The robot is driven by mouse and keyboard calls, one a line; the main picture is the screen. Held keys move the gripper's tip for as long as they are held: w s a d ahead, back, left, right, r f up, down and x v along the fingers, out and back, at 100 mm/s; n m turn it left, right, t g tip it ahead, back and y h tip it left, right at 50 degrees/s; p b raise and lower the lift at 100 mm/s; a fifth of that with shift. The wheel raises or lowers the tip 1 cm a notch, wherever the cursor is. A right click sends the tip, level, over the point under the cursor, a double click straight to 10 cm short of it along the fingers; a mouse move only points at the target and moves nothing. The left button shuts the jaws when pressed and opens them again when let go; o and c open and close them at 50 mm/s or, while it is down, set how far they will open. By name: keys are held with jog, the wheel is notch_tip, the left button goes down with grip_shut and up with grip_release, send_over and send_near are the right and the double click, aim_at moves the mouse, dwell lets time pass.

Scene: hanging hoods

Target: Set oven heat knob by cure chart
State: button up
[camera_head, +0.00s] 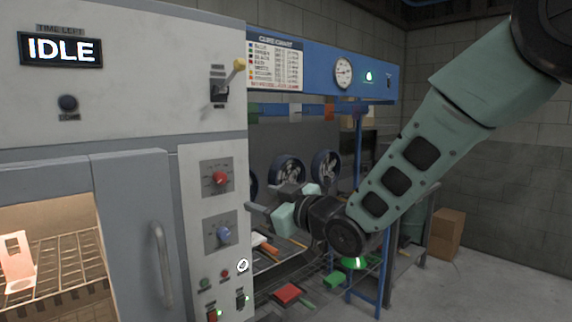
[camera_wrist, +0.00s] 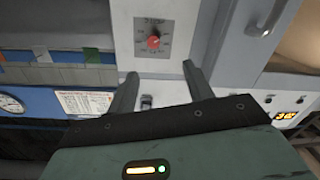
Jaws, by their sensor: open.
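A red knob (camera_head: 220,178) sits on a dial plate on the oven's light front panel, above a blue knob (camera_head: 223,233). Their labels are too small to read. The red knob's pointer setting cannot be made out. The red knob also shows in the wrist view (camera_wrist: 153,42), ahead of and between my fingers. My gripper (camera_head: 260,197) is open and empty, right of the knobs and apart from them; it also shows in the wrist view (camera_wrist: 160,69). The cure chart (camera_head: 275,65) hangs on the blue hood behind; its colour rows show, but the values are unreadable.
The oven display (camera_head: 60,49) reads IDLE. A yellow-tipped lever (camera_head: 239,66) is above the knobs; small buttons and switches are below. The oven door (camera_head: 135,235) has a vertical handle. A part (camera_head: 17,262) stands on the lit rack. A round gauge (camera_head: 344,72) is on the hood.

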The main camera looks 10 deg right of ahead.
jog(key=p, duration=0.8)
send_near(222, 178)
jog(key=shift+t, duration=0.3)
jog(key=x, duration=0.8)
jog(key=shift+w+a+f, duration=0.15)
jog(key=shift+f, duration=0.05)
jog(key=c, duration=1)
